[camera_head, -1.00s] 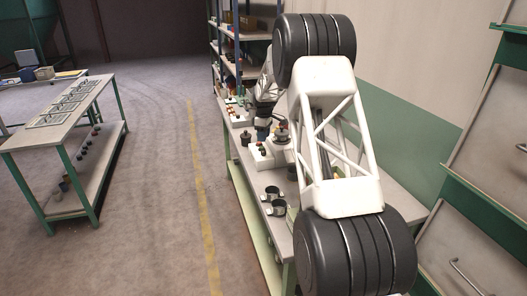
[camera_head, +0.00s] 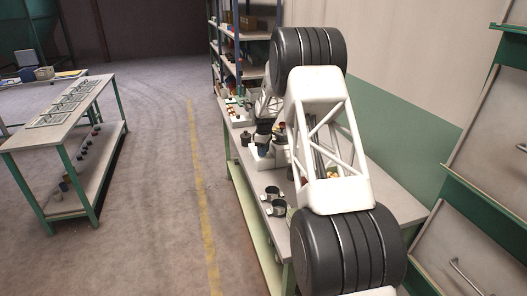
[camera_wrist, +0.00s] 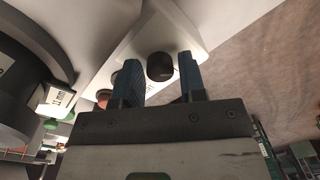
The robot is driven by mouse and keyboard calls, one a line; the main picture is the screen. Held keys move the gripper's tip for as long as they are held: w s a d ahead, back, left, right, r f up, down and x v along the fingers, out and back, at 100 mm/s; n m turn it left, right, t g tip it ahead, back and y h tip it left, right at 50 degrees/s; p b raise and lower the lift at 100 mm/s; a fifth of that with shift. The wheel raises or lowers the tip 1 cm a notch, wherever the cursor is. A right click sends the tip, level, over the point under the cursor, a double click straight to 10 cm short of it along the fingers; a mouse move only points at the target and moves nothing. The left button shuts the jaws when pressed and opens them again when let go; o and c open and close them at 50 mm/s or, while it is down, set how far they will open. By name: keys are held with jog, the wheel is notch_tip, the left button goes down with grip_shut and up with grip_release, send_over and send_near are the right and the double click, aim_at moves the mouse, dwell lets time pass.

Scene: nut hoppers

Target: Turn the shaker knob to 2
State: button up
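The shaker knob, a round black knob (camera_wrist: 160,66), sits on a white box face (camera_wrist: 150,28) in the wrist view. My gripper (camera_wrist: 159,70) is open, with one blue finger on each side of the knob. A narrow gap shows between the knob and each finger. I cannot read the knob's pointer or any number around it. In the head view my dark gripper (camera_head: 263,139) is over the white control box (camera_head: 258,161) on the bench, and the knob is hidden there.
A reddish round button (camera_wrist: 103,95) is left of the fingers. A hopper labelled "11 mm" (camera_wrist: 58,101) is close at the left. In the head view, two dark cups (camera_head: 271,193) stand nearer on the bench, and a dark pot (camera_head: 246,138) is beside the box.

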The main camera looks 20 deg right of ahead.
jog(key=shift+c, duration=0.3)
jog(key=c, duration=0.6)
